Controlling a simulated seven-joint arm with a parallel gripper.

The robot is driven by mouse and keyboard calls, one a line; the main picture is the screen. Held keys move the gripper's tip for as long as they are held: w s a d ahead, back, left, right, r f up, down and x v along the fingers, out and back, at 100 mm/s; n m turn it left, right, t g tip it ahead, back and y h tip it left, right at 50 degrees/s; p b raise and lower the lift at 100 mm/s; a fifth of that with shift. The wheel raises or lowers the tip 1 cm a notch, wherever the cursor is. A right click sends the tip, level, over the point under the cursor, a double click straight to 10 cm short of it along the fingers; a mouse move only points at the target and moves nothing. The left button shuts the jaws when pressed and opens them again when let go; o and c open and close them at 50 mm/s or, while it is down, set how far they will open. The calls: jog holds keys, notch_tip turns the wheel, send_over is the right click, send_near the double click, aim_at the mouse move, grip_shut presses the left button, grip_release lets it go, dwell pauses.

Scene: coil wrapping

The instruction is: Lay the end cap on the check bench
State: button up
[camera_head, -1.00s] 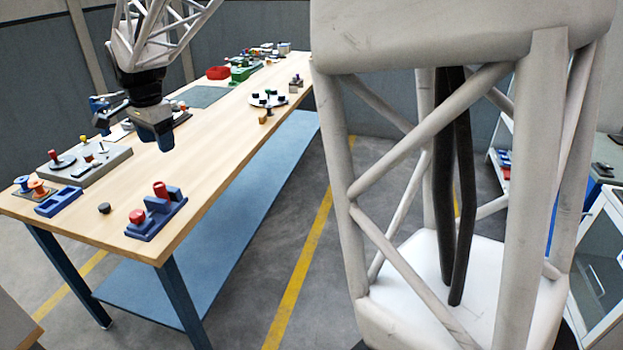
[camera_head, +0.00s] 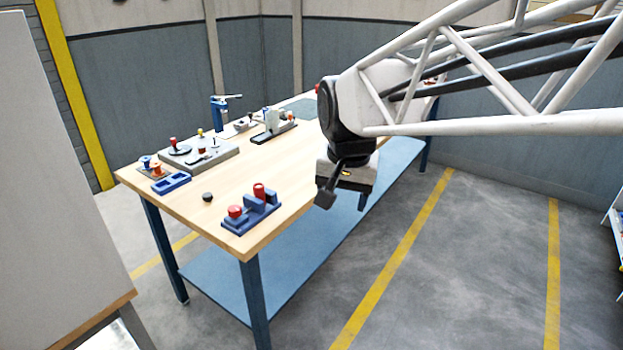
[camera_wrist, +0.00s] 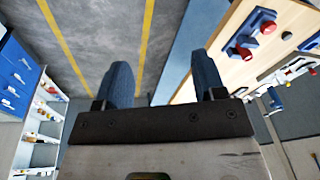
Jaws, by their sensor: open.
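A small dark round piece (camera_head: 207,197), which may be the end cap, lies on the wooden bench top (camera_head: 225,220) near its front edge. It also shows in the wrist view (camera_wrist: 287,36). I cannot tell for sure that it is the end cap, or which surface is the check bench.
A blue fixture with red knobs (camera_head: 250,210) stands right of the dark piece. A blue two-pocket tray (camera_head: 171,183) and a grey block with pegs (camera_head: 198,154) stand behind it. White shelves (camera_wrist: 37,125) stand across the open floor.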

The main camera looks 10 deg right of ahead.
jog(key=s+d+f+n, duration=0.2)
jog(key=s+f, duration=0.1)
jog(key=s, duration=0.4)
jog(key=s+d+f+n, duration=0.1)
jog(key=s+f+n, duration=0.1)
jog(key=s, duration=0.6)
jog(key=shift+d+f+t, duration=0.3)
jog(key=shift+d+f, duration=0.05)
jog(key=shift+f, duration=0.1)
jog(key=shift+o, duration=0.5)
dwell(0.6)
jog(key=shift+w, duration=0.1)
